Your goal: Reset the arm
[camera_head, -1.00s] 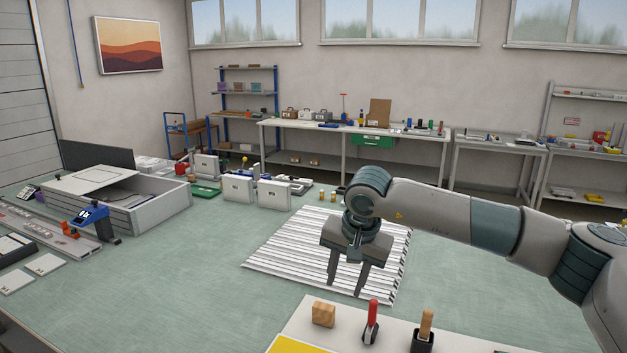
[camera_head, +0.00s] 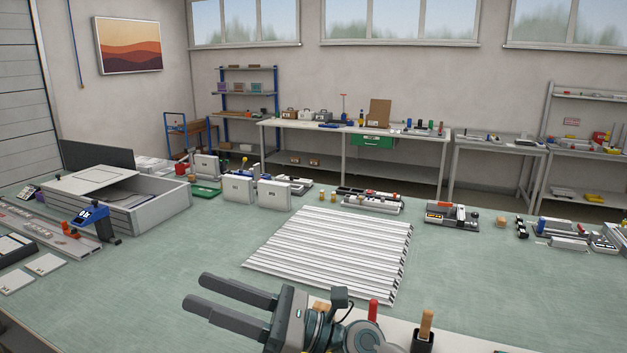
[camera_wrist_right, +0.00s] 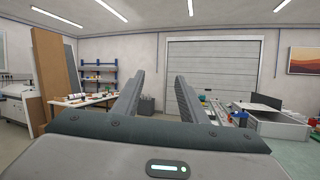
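My right gripper (camera_head: 230,304) is low in the head view, near the front edge of the bench, with its two fingers pointing left. The fingers are apart with nothing between them. In the right wrist view the gripper (camera_wrist_right: 160,88) also shows both fingers spread, with the room and a shutter door beyond them. Most of the right arm is below the head view. My left gripper is not in view.
White ribbed slats (camera_head: 330,252) lie on the green bench (camera_head: 190,260). A grey case (camera_head: 130,198) stands at the left. A wooden-handled tool (camera_head: 425,328) and a red-handled tool (camera_head: 373,311) stand close to my right gripper.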

